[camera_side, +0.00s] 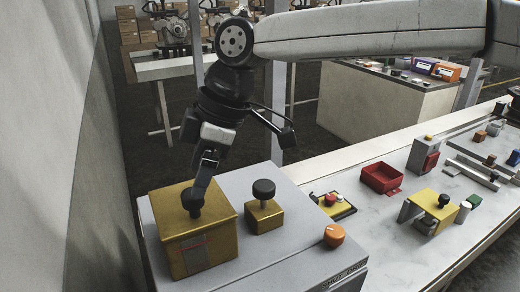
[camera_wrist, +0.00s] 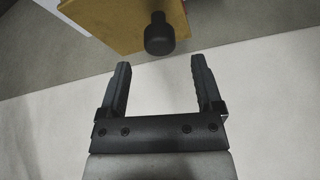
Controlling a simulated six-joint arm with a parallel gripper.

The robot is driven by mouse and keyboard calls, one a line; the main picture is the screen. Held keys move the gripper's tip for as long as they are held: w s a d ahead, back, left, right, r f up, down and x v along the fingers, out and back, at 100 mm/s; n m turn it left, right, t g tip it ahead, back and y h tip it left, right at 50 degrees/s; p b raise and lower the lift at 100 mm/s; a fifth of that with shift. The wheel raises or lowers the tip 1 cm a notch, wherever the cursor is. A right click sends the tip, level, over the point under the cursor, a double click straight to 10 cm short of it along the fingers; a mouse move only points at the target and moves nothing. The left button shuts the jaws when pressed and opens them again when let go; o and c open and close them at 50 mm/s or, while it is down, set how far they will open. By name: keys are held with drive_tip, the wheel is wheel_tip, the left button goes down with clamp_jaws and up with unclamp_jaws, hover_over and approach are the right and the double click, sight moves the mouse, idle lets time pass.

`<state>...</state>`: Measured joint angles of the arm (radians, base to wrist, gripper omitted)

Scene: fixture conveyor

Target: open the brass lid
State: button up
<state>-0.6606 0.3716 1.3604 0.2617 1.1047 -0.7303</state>
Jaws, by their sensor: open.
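The brass lid (camera_side: 168,205) is the top of a large brass box (camera_side: 208,250) at the left end of the grey bench. It looks shut in the side view. A black knob (camera_side: 192,199) stands on it. My gripper (camera_side: 205,172) points down just above this knob, tilted. In the wrist view the gripper (camera_wrist: 160,65) is open with nothing between its fingers. A black knob (camera_wrist: 159,36) on a brass face (camera_wrist: 115,18) lies just beyond the fingertips, roughly centred between them. The side view does not show clearly whether a finger touches the knob.
A smaller brass block (camera_side: 263,216) with a black knob stands right of the box. An orange knob (camera_side: 334,235) and a yellow button box (camera_side: 332,206) are farther right. A red tray (camera_side: 381,178) and a yellow bracket (camera_side: 430,208) sit on the conveyor. A pale wall (camera_side: 70,150) rises at left.

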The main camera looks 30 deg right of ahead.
sight(188, 194)
drive_tip(key=shift+x, duration=2.25)
clamp_jaws()
